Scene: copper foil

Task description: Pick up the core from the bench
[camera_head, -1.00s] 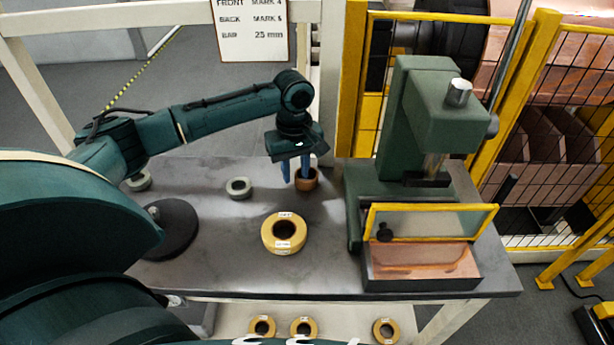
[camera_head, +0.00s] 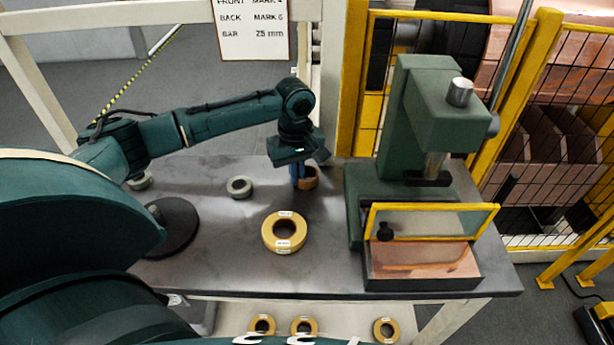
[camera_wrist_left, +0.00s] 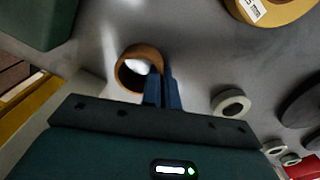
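The core (camera_head: 312,180) is a brown, hollow ring standing upright on the bench (camera_head: 220,265), towards its back edge and left of the green press. My left gripper (camera_head: 298,180) is over the core's left side in the head view, its two blue fingers pointing down and close together. In the left wrist view the fingers (camera_wrist_left: 164,88) are at the wall of the core (camera_wrist_left: 127,75), which they appear to pinch. The inner finger partly hides the wall. I cannot see a gap under the core. My right gripper is not in view.
A yellow labelled roll (camera_head: 270,238) lies in front of the core, and a small grey ring (camera_head: 230,189) lies to its left. The green press (camera_head: 393,120) with a yellow-framed guard (camera_head: 370,222) stands to the right. Several rolls sit on the lower shelf (camera_head: 345,325).

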